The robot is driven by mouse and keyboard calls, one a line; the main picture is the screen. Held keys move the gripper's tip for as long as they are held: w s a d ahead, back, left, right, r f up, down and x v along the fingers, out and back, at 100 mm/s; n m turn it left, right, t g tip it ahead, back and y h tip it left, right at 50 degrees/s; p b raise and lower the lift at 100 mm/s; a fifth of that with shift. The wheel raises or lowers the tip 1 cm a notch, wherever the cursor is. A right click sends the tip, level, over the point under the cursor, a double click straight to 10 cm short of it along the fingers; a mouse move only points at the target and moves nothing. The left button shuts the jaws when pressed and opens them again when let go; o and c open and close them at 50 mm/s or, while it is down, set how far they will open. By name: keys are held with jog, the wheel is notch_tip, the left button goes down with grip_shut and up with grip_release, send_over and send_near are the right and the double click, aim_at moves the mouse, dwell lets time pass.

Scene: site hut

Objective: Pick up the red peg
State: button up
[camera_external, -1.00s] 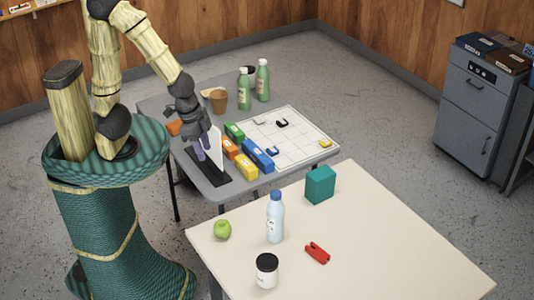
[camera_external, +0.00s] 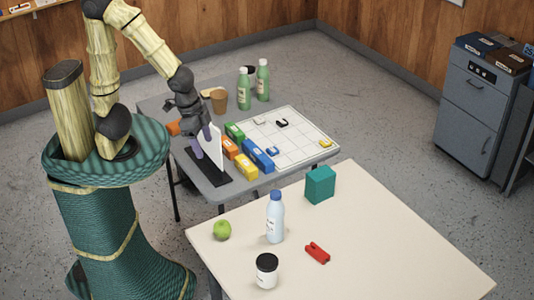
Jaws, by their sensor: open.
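The red peg (camera_external: 317,252) lies flat on the cream table in the foreground, right of the bottle and cup. My gripper (camera_external: 201,142) is over the grey table behind, well apart from the peg. It is open, with its purple fingers pointing down beside a white upright panel (camera_external: 215,149) on a black base. Nothing is visible between the fingers; whether they touch the panel I cannot tell.
Around the peg stand a clear bottle (camera_external: 275,217), a dark-lidded cup (camera_external: 266,271), a green apple (camera_external: 222,230) and a teal box (camera_external: 320,184). The grey table holds coloured boxes (camera_external: 258,155), a white grid board (camera_external: 290,135) and green bottles (camera_external: 244,89). The cream table's right side is clear.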

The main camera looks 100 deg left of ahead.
jog(key=w+d+n+h, duration=0.1)
jog(key=w+n+h, duration=0.5)
jog(key=w+n, duration=0.85)
jog(key=w+a+r+n+t+h, duration=0.2)
jog(key=w+a+n+t, duration=0.15)
jog(key=w+n, duration=0.25)
jog(key=w+a+r+n+t+h, duration=0.1)
jog(key=w+a+n+t+h, duration=0.15)
jog(key=w+a+n, duration=0.35)
jog(key=shift+m, duration=0.25)
jog(key=f, duration=1)
jog(key=d+f, duration=0.1)
jog(key=f, duration=1.9)
jog(key=shift+w+d, duration=0.2)
jog(key=shift+w, duration=0.1)
jog(key=shift+r, duration=0.1)
jog(key=p, duration=0.2)
send_near(315, 255)
jog(key=w, duration=0.1)
jog(key=w+d, duration=0.1)
jog(key=w+d+f, duration=0.1)
jog(key=w, duration=0.1)
jog(key=shift+f, duration=0.1)
